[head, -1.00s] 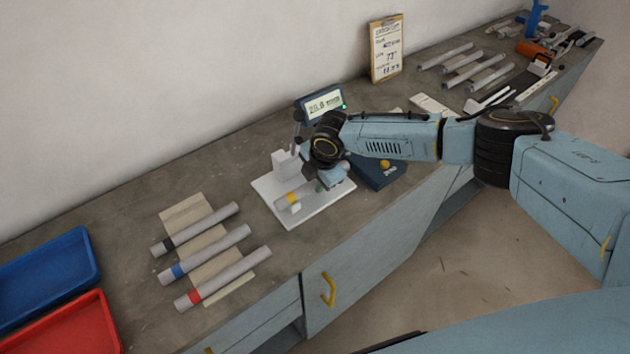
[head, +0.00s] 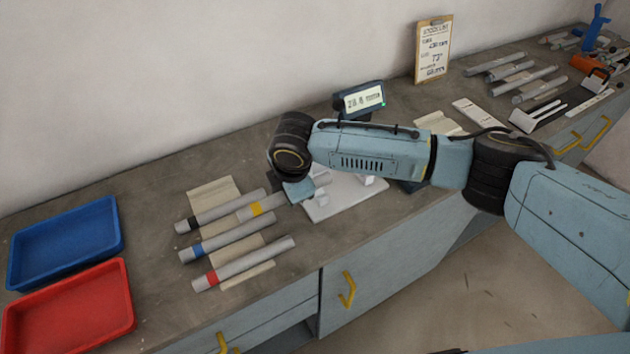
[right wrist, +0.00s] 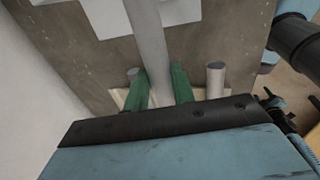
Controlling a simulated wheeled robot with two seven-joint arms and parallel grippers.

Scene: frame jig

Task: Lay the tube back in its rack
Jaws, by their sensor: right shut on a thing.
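A grey tube with a yellow band (head: 257,209) is held in my right gripper (head: 299,190), which is shut on it. In the right wrist view the green fingers (right wrist: 161,88) stand on both sides of this tube (right wrist: 149,40). The tube is over the rack, a row of beige strips (head: 214,189), between the black-banded tube (head: 228,209) and the blue-banded tube (head: 228,238). A red-banded tube (head: 245,263) lies nearer the front. I cannot tell whether the held tube touches the strips. My left gripper is not in view.
A white stand plate (head: 340,203) and a display (head: 360,101) are just right of the rack. A blue tray (head: 65,243) and a red tray (head: 68,307) lie to the left. A clipboard (head: 433,50) leans on the wall. More tubes (head: 524,82) lie farther right.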

